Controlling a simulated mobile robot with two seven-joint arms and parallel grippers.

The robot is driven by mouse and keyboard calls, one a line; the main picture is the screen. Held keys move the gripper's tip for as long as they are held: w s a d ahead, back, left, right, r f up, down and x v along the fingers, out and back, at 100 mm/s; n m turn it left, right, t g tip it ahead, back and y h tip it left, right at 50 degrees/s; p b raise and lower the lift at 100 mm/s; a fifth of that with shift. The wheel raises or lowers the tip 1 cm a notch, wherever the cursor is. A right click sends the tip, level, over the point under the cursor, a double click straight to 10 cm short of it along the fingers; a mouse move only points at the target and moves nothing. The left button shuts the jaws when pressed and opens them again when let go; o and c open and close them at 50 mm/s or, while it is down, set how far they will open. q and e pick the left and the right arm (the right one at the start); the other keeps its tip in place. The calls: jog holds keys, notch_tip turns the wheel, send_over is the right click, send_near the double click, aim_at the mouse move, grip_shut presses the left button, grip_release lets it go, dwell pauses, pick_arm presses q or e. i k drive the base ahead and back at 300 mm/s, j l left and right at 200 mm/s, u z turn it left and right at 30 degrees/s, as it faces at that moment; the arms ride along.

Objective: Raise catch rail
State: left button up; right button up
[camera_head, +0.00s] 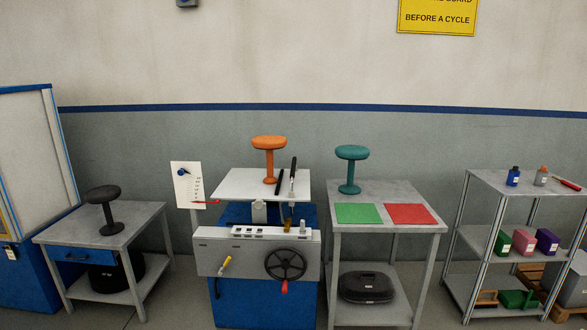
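The test machine (255,254) stands in the middle, with a grey front panel over a blue base. A white plate (237,186) lies on top of it, and an orange stool (268,150) stands upright on the plate. Two black-ended bars (293,168) rise at the plate's right side. I cannot tell which part is the catch rail or how high it sits. The panel carries a black handwheel (286,264) and a yellow-ended lever (225,265). Neither of my grippers is in view.
A grey table (395,193) at right holds a teal stool (351,165), a green mat (358,213) and a red mat (410,214). A black stool (104,206) stands on the left table (65,231). A shelf rack (500,185) is at far right.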

aim_at(292, 170)
jog(key=i+l+z, duration=0.1)
jog(key=i+z, duration=0.25)
jog(key=i, duration=1.3)
